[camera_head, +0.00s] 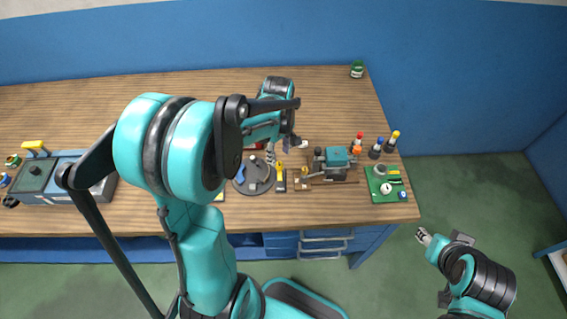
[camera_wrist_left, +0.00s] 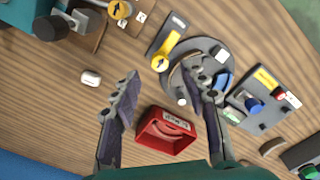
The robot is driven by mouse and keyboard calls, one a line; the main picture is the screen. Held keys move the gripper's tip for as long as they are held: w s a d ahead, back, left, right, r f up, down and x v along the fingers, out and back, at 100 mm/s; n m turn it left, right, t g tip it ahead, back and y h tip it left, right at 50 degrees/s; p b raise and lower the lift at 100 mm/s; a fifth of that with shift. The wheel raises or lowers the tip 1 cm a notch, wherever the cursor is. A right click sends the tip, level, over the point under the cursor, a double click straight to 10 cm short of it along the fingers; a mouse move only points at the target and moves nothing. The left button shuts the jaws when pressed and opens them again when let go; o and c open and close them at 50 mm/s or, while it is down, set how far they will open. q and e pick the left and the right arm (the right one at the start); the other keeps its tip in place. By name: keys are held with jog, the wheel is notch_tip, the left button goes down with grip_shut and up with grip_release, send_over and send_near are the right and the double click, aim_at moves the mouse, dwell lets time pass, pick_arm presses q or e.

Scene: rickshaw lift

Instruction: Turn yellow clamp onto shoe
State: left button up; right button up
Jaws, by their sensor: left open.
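In the head view the clamp (camera_head: 281,171) is right of the round fixture (camera_head: 243,184).
A red tray (camera_wrist_left: 167,132) sits near the left gripper's fingers. A small white piece (camera_wrist_left: 91,78) lies on bare wood. A teal machine (camera_head: 337,158), several bottles and a green board (camera_head: 388,185) stand at the right. The back of the bench is mostly clear.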

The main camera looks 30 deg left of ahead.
aim_at(280, 164)
pick_arm(q)
notch_tip(280, 164, down, 5)
jog(key=shift+f+b, duration=0.15)
jog(key=shift+b, duration=0.55)
grip_shut()
